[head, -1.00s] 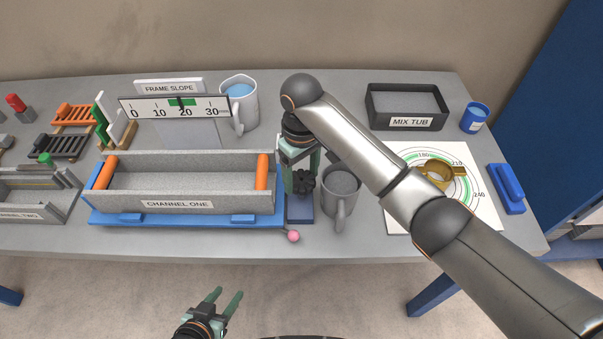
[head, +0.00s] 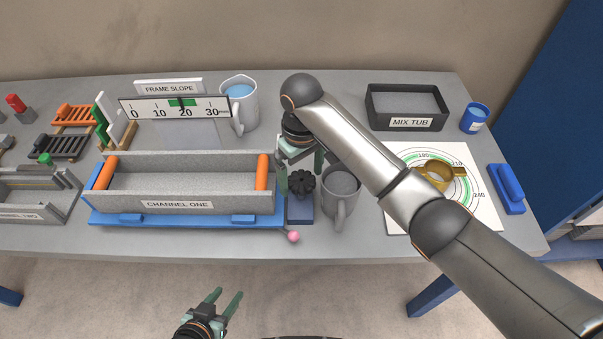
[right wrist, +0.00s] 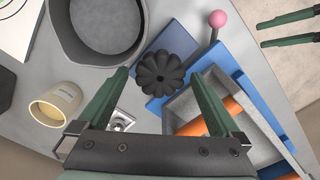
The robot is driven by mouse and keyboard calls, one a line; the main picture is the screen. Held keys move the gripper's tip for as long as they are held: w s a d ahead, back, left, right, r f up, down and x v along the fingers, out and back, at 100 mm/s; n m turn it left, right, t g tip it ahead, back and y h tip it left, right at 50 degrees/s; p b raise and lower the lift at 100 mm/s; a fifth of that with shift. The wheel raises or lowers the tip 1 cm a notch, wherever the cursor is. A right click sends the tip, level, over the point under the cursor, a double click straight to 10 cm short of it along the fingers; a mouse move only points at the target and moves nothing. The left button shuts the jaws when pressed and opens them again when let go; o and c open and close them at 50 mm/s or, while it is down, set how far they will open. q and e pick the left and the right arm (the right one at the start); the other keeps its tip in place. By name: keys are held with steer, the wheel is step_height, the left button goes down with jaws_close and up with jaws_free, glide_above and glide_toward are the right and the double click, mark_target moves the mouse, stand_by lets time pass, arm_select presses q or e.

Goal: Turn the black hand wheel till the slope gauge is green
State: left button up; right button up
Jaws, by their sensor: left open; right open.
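The black hand wheel (head: 301,184) is a lobed knob at the right end of the blue frame (head: 185,221). It also shows in the right wrist view (right wrist: 161,80). My right gripper (head: 301,168) is open, with one finger on each side of the wheel and gaps visible between; in the wrist view its fingertips (right wrist: 160,73) flank the wheel. The slope gauge (head: 160,107), labelled "FRAME SLOPE", has a green band around 20, and its dark pointer stands over that band near 20. My left gripper (head: 228,298) is open and empty, low in front of the table.
A grey mug (head: 341,188) stands close right of the wheel. A pink-ended lever (head: 293,236) sticks out at the frame's front right corner. The channel one trough (head: 180,188) lies on the frame. A white jug (head: 241,105) stands behind; the mix tub (head: 405,108) is at back right.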

mark_target(301, 180)
step_height(301, 180, up, 13)
steer(key=shift+f, duration=0.2)
stand_by(0.4)
stand_by(0.4)
